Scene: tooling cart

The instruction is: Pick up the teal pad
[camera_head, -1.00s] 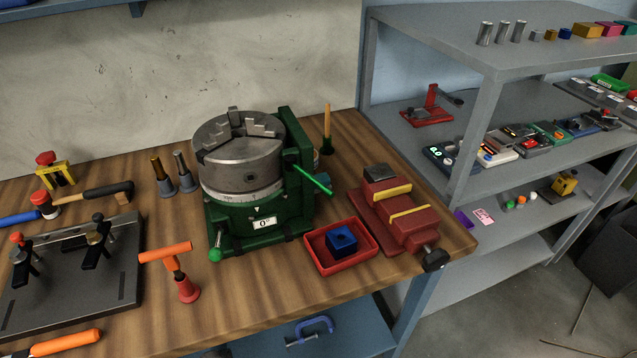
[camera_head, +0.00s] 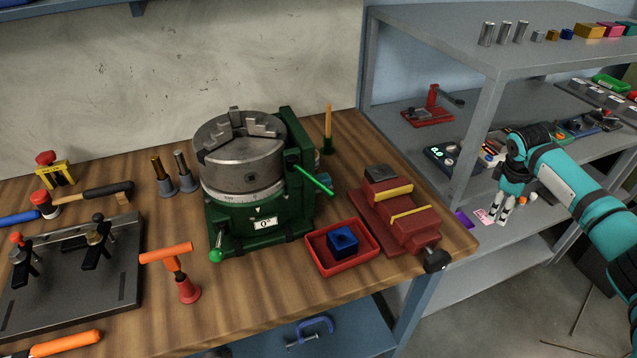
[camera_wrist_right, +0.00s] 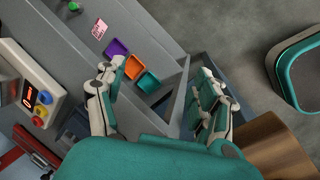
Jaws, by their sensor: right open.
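A teal square pad (camera_wrist_right: 148,83) shows in the right wrist view, last in a row on the shelf after a purple piece (camera_wrist_right: 116,47) and an orange piece (camera_wrist_right: 134,66). My right gripper (camera_wrist_right: 160,68) is open and empty, its fingers spread either side of the pad in that picture; how far above it they are I cannot tell. In the head view the right gripper (camera_head: 501,212) points down at the grey shelf, right of the purple piece (camera_head: 463,219). The teal pad is not visible there. My left gripper is not in view.
A pink label (camera_head: 484,216) lies by the purple piece. The shelf's grey post (camera_head: 470,150) and upper board (camera_head: 560,75) are close to my right arm. The wooden bench (camera_head: 345,290) holds a red vise (camera_head: 400,225) and a green rotary chuck (camera_head: 245,185).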

